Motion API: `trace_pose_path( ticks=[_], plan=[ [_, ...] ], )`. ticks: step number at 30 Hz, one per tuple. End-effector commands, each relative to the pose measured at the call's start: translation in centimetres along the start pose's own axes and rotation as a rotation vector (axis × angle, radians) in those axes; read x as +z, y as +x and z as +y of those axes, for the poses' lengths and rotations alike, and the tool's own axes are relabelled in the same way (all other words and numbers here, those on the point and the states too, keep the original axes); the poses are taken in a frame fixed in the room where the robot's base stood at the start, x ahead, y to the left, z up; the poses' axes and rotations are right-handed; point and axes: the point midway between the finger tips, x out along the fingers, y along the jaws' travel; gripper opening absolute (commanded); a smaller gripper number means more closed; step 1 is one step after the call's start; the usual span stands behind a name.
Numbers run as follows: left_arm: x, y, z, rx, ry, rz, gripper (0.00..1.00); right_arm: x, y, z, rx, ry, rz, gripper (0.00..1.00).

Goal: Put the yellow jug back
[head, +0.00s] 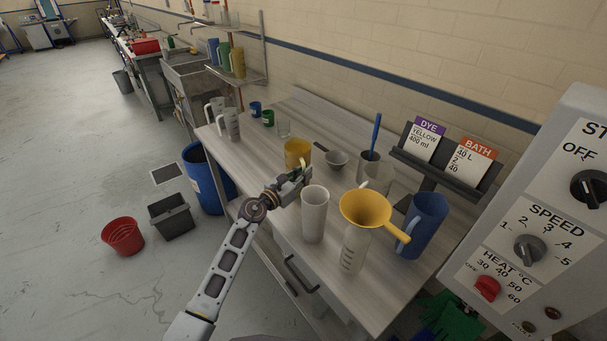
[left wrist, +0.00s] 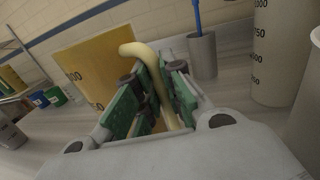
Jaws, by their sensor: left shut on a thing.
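The yellow jug (head: 297,152) is upright at the middle of the bench, its lower part partly hidden by my gripper. I cannot tell whether it touches the bench top. My left gripper (head: 303,180) is at its near side. In the left wrist view, the jug (left wrist: 92,68) shows dark volume marks, and its pale yellow handle (left wrist: 140,50) runs between the green-padded fingers of my left gripper (left wrist: 150,98), which are shut on it. My right gripper is out of view.
Around it on the bench (head: 330,276) stand a white jug (head: 314,214), a yellow funnel (head: 364,208) on a clear measuring vessel (head: 354,250), a blue jug (head: 423,226) and a metal ladle (head: 336,159). A wall shelf (head: 244,79) holds several coloured jugs. A control panel (head: 550,220) stands right.

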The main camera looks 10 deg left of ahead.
Motion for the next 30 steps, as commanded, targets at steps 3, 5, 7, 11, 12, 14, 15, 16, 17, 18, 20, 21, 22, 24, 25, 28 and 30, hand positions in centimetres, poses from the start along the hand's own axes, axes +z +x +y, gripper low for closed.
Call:
trace_pose_path(
  ticks=[3,5,7,11,12,14,15,16,17,18,20,21,22,24,25,28,30],
  plan=[
    [-0.2,0.0,0.0,0.000,0.000,0.000,0.17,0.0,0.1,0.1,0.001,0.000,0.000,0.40],
    [-0.2,0.0,0.0,0.000,0.000,0.000,0.24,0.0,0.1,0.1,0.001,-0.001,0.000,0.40],
    [-0.2,0.0,0.0,0.000,0.000,0.000,0.32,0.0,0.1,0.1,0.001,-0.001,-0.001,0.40],
    [-0.2,0.0,0.0,0.000,0.000,0.000,0.32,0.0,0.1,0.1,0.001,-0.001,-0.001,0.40],
    [-0.1,0.0,0.0,0.000,0.000,0.000,0.32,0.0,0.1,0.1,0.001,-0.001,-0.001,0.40],
    [-0.1,0.0,0.0,0.000,0.000,0.000,0.32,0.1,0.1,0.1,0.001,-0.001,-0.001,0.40],
    [-0.1,0.0,0.0,0.000,0.000,0.000,0.32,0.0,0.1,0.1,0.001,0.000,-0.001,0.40],
    [-0.1,0.0,0.0,0.000,0.000,0.000,0.32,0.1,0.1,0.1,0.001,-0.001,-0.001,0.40],
    [-0.1,0.0,0.0,0.000,0.000,0.000,0.32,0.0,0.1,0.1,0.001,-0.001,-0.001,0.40],
    [-0.1,0.0,0.0,0.000,0.000,0.000,0.32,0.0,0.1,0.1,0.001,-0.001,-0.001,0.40],
    [0.0,0.0,0.0,0.000,0.000,0.000,0.32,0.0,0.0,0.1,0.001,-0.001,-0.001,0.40],
    [0.1,0.0,0.0,0.000,0.000,0.000,0.32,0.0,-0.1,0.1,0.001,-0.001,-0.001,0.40],
    [0.2,0.0,0.0,0.000,0.000,0.000,0.32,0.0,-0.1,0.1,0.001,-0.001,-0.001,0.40],
    [0.1,-0.3,0.0,0.001,0.001,0.001,0.32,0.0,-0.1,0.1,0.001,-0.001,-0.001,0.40],
    [0.1,-0.5,0.1,0.001,0.001,0.002,0.32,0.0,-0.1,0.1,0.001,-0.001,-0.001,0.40],
    [0.1,-1.3,0.1,0.001,0.002,0.001,0.32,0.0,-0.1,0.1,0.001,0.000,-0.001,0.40],
    [0.0,-1.9,0.1,0.001,0.001,0.002,0.32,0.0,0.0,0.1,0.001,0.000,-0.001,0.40]
  ],
)
